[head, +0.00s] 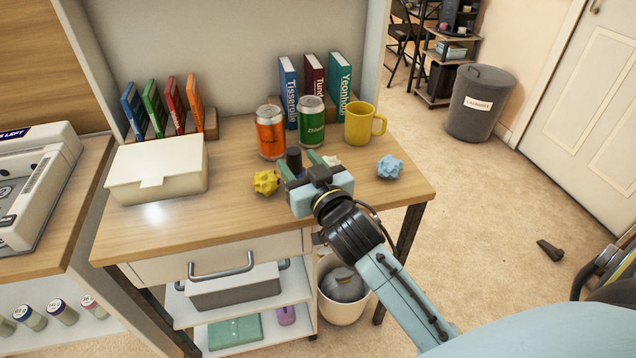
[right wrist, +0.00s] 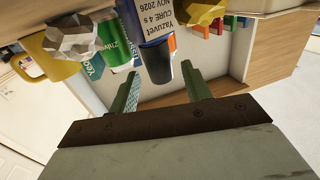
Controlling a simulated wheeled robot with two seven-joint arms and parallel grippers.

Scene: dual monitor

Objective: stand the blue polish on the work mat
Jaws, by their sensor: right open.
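My right gripper is open. In the right wrist view its two green fingers (right wrist: 161,78) point towards the bottle, with the cap near the gap between the tips. Whether they touch it, I cannot tell. I cannot make out a work mat. My left gripper is not in view.
Close by on the desk (head: 215,222) are an orange can (head: 270,132), a green can (head: 311,122), a yellow mug (head: 361,124), and yellow (head: 265,182), blue (head: 390,167) and white (right wrist: 72,36) crumpled balls. A cream box (head: 157,172) stands left. The front of the desk is clear.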

